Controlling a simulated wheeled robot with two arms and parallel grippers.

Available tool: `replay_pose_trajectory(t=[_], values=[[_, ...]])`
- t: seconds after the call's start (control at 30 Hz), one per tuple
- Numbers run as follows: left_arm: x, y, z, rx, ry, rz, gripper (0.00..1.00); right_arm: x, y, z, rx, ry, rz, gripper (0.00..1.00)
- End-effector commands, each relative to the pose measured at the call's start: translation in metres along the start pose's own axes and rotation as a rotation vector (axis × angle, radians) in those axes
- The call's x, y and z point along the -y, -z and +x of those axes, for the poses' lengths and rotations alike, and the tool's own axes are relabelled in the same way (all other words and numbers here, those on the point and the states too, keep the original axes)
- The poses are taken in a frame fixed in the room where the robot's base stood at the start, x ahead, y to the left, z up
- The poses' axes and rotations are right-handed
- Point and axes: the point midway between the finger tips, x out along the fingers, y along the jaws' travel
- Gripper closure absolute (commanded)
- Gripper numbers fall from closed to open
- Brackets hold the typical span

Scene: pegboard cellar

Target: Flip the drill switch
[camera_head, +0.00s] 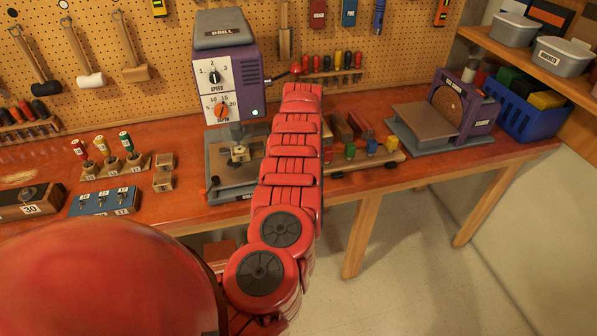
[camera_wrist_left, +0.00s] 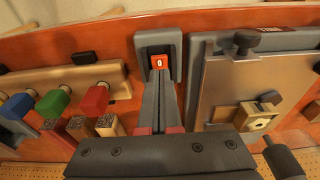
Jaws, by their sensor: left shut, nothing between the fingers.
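The purple and grey drill (camera_head: 232,85) stands on the bench in the head view, with a speed dial, an orange depth dial and a small pale light (camera_head: 255,112) on its front. In the left wrist view a red switch (camera_wrist_left: 160,61) marked "0" sits in a grey housing (camera_wrist_left: 172,45). My left gripper (camera_wrist_left: 159,78) is shut and empty, its fingertips just below the red switch in the picture. I cannot tell whether they touch it. In the head view my left arm hides the gripper and the switch. My right gripper is in neither view.
The drill's base plate (camera_wrist_left: 225,95) lies right of the fingers in the wrist view. In the head view a purple sander (camera_head: 460,100) and blue basket (camera_head: 525,112) stand at the right. Pegboard closes the back.

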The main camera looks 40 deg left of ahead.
Motion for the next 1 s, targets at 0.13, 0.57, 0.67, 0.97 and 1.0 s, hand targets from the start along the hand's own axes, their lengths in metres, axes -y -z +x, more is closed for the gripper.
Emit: replay_pose_trajectory(t=[0.13, 0.57, 0.67, 0.97, 1.0], values=[[0.0, 0.0, 0.0, 0.0, 0.0, 0.0, 1.0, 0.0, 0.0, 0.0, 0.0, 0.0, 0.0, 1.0], [0.0, -0.001, 0.005, 0.0, 0.0, 0.0, 1.0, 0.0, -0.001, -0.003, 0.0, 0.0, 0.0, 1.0], [0.0, -0.001, 0.006, 0.0, 0.0, 0.0, 1.0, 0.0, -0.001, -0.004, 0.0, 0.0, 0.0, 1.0], [0.0, -0.002, 0.011, 0.0, 0.0, 0.0, 1.0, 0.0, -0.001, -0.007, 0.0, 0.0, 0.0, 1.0], [0.0, -0.002, 0.011, 0.0, 0.0, 0.0, 1.0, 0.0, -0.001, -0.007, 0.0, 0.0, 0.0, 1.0]])
